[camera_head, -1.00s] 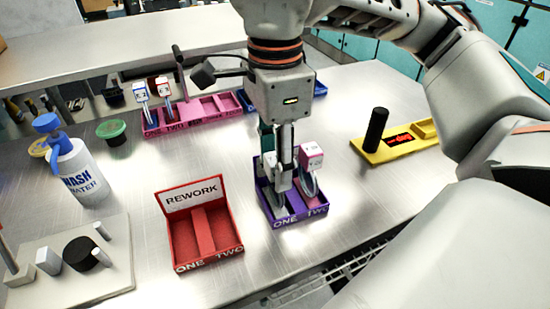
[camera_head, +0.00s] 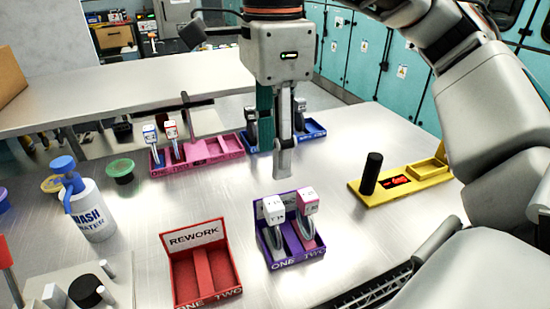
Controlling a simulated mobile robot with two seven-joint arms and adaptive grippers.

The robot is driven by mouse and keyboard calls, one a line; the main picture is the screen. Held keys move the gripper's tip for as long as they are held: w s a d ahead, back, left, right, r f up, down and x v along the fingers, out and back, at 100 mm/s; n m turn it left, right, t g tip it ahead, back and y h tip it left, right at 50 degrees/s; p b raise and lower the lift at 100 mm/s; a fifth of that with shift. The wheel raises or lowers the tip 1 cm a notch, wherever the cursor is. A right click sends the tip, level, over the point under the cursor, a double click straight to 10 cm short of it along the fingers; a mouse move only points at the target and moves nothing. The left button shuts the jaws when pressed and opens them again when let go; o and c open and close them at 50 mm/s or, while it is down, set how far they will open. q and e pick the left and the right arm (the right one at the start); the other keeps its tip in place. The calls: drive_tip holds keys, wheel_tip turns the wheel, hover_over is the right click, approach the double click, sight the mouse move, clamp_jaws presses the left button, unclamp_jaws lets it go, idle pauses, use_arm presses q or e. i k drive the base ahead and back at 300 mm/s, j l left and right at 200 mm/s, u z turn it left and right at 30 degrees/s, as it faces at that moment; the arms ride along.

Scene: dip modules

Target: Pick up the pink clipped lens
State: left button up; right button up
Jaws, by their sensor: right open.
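A lens with a white-and-pink clip (camera_head: 308,201) stands in the right compartment, TWO, of the purple tray (camera_head: 298,261). A lens with a white clip (camera_head: 273,210) stands beside it in compartment ONE. My right gripper (camera_head: 281,166) is open and empty, pointing down above and behind the purple tray, apart from both lenses. Its fingers are seen nearly edge-on. In the pink tray (camera_head: 218,148) at the back, a blue-and-white clip (camera_head: 150,133) and a red-and-white clip (camera_head: 171,130) stand at the left. My left gripper is out of view.
A red REWORK tray (camera_head: 203,265) sits left of the purple tray. A blue tray (camera_head: 310,130) with dark clipped items stands behind my gripper. A yellow fixture (camera_head: 430,172) with a black post is at right. A wash bottle (camera_head: 90,210) stands at left.

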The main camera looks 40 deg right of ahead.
sight(306, 217)
drive_tip(key=k+j, duration=0.2)
drive_tip(key=k, duration=0.3)
drive_tip(key=k+j, duration=0.15)
drive_tip(key=k, duration=0.3)
